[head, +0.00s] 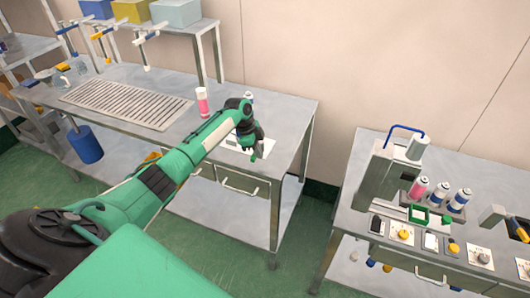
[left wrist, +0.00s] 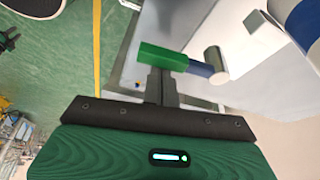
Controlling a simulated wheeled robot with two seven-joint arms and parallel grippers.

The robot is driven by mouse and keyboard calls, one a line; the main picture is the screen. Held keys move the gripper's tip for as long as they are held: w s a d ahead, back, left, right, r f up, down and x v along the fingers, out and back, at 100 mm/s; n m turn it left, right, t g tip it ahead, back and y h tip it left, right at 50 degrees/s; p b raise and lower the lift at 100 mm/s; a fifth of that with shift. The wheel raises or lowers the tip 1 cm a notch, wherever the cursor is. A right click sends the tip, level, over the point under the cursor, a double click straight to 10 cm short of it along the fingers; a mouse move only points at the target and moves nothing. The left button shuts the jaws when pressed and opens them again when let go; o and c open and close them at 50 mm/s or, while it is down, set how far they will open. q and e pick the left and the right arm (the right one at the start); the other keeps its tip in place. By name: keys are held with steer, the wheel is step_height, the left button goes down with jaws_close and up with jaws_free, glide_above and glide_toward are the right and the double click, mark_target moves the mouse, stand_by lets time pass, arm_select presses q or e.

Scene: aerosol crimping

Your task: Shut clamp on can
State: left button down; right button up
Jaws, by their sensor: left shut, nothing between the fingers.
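My left gripper (head: 256,152) is over the right end of the long table, its green arm reaching in from the lower left. In the left wrist view its fingers (left wrist: 161,84) are shut and empty. Their tips are at a green block (left wrist: 163,57), which appears to be the clamp handle; touching or apart I cannot tell. A blue sleeve (left wrist: 200,69) and a grey cylinder (left wrist: 215,64) extend from it. A can with a blue and white body (left wrist: 303,22) shows at the upper right. In the head view a can top (head: 248,95) shows behind my gripper, which hides most of the clamp.
A pink and white can (head: 202,102) stands on the long table, left of my gripper, near a slotted grate (head: 125,104). A second table at right holds a press (head: 376,172), several cans and small fixtures. A gap of green floor separates the tables.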

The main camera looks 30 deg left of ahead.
arm_select(q)
steer(key=shift+s+a, duration=0.15)
steer(key=shift+a, duration=0.2)
stand_by(0.4)
steer(key=d, duration=0.1)
steer(key=d+p, duration=0.2)
steer(key=d, duration=0.1)
steer(key=shift+w+r, duration=0.25)
steer(key=shift+w, duration=0.05)
steer(key=shift+w+a+r+b, duration=0.1)
steer(key=shift+a+r+b, duration=0.4)
steer(key=shift+b, duration=0.3)
steer(key=w+b+v, duration=0.1)
steer(key=b+v, duration=0.1)
steer(key=v, duration=0.6)
steer(key=shift+s+d+r, duration=0.2)
steer(key=shift+s+r, duration=0.05)
steer(key=shift+s, duration=0.05)
